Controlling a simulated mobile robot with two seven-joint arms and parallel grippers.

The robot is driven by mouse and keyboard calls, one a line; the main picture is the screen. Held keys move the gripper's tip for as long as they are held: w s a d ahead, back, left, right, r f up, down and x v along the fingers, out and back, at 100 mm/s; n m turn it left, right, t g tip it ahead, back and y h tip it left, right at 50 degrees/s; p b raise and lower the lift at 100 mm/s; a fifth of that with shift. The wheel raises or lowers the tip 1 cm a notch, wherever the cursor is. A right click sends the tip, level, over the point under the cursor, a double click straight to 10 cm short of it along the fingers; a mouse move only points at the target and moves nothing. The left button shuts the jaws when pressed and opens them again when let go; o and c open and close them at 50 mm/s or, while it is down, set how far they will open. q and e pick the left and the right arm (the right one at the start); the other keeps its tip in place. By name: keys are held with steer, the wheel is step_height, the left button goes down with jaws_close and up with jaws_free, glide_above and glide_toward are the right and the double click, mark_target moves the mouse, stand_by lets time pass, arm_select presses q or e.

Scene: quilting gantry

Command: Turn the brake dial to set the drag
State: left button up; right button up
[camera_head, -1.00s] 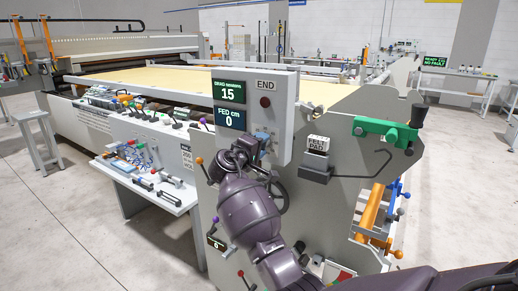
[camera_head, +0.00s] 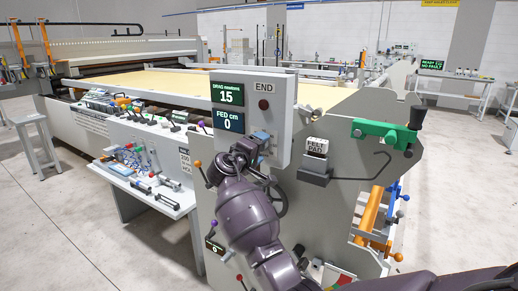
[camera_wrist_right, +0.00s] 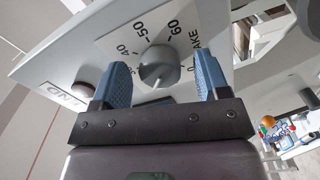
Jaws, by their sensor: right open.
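The brake dial (camera_wrist_right: 159,66) is a grey round knob on a white plate marked with numbers such as 40, 50 and 60. It shows in the right wrist view. My right gripper (camera_wrist_right: 163,72) is open, with one blue finger on each side of the dial and visible gaps to it. In the head view my right gripper (camera_head: 262,138) is at the lower part of the grey control panel (camera_head: 284,118) and hides the dial. My left gripper is not in view.
The panel also carries a FED cm display (camera_head: 229,120) reading 0 and a dark red END button (camera_head: 264,104). A black handwheel (camera_head: 276,200) sits just below my right gripper. A felt pad block (camera_head: 317,147) and green crank arm (camera_head: 382,133) are to the right.

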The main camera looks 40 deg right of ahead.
steer(key=shift+a, duration=0.1)
steer(key=v, duration=1)
steer(key=shift+s+a, duration=0.2)
steer(key=shift+a, duration=0.05)
